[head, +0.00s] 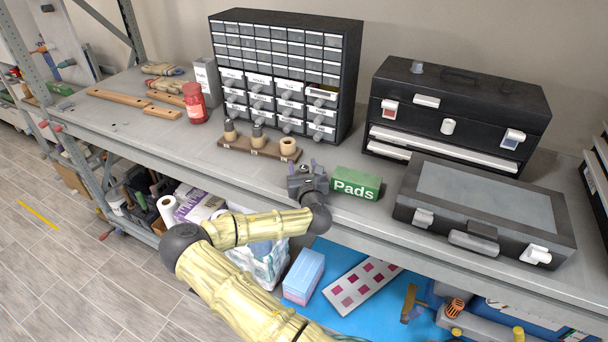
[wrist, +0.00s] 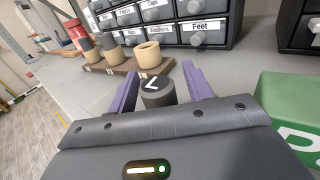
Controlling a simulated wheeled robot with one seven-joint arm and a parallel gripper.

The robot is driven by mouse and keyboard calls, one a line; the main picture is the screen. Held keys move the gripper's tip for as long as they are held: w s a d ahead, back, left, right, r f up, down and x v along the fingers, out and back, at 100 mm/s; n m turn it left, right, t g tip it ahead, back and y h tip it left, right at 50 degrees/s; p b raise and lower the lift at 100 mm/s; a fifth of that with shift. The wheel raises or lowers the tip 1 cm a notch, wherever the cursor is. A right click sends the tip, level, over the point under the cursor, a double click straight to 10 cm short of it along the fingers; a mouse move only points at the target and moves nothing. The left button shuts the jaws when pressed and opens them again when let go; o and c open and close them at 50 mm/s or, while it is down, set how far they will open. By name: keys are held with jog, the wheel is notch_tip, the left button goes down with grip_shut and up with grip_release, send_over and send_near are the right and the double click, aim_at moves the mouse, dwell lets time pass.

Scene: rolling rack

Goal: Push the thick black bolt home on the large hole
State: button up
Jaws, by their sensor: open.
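The thick black bolt (wrist: 157,92) shows in the wrist view with a white mark on its dark top. It stands between the purple fingers of my gripper (wrist: 158,88), which are open on either side of it. Its lower part is hidden by my gripper body, so contact is unclear. In the head view my gripper (head: 306,170) is low over the shelf's front. The wooden strip (head: 240,152) lies beyond, bearing three tan sockets. The large hole is in the right-hand socket (wrist: 148,54), which is empty. The other two sockets hold dark-topped bolts (wrist: 111,46).
A green Pads box (head: 356,184) stands close to my gripper's right. A black case (head: 480,205) lies further right, with a black toolbox (head: 455,112) behind. A drawer cabinet (head: 285,75) stands behind the strip. A red jar (head: 194,104) is at left.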

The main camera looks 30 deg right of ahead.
grip_shut()
notch_tip(320, 180, up, 10)
jog(key=b, duration=0.1)
dwell(0.6)
dwell(0.5)
